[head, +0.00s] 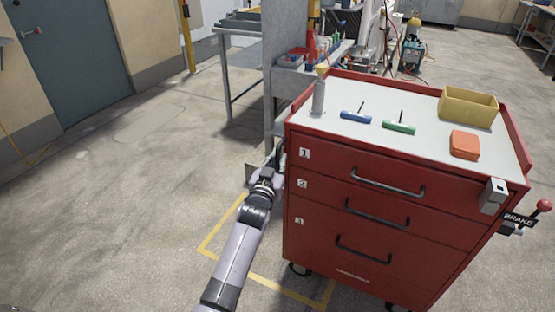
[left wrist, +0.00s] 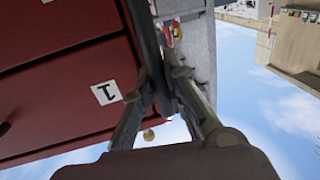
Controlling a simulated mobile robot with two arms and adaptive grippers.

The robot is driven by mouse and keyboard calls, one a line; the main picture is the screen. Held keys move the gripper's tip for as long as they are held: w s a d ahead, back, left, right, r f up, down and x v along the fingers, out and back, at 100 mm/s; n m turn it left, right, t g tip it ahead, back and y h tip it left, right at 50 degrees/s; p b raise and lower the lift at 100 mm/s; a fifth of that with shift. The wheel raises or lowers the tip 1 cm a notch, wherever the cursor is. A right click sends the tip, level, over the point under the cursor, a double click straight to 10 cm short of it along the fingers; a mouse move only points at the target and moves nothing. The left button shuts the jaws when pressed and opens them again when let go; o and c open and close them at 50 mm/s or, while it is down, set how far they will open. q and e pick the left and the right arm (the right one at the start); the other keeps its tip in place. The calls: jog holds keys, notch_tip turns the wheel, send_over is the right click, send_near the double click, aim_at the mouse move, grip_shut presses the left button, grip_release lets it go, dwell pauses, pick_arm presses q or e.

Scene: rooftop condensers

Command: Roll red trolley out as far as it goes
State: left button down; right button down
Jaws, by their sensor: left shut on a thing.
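The red trolley (head: 345,245) stands on castors, with three numbered drawers shut on its front. My left gripper (head: 276,172) is at the trolley's left side, near the front corner by drawer 1. In the left wrist view, its fingers (left wrist: 158,86) are closed around a dark grey bar (left wrist: 149,40) beside the trolley's red front (left wrist: 60,90). In the head view the grip itself is mostly hidden by the wrist and the trolley's corner. A brake lever with a red knob (head: 544,206) and a BRAKE label sticks out at the trolley's right. My right gripper does not show.
On the trolley top are a yellow bin (head: 467,107), an orange block (head: 464,146), a blue tool (head: 356,117), a green tool (head: 398,128) and a grey bottle (head: 318,99). A grey bench (head: 274,103) stands behind, left. Yellow floor lines (head: 222,226) lie front left; floor there is clear.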

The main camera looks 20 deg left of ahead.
pick_arm(q)
jog(key=shift+a, duration=0.3)
jog(key=c, duration=1.8)
grip_release()
jog(key=shift+c, duration=0.2)
jog(key=shift+o, duration=1.2)
jog(key=s+d, duration=0.1)
jog(key=s, duration=1.1)
jog(key=shift+d, duration=0.3)
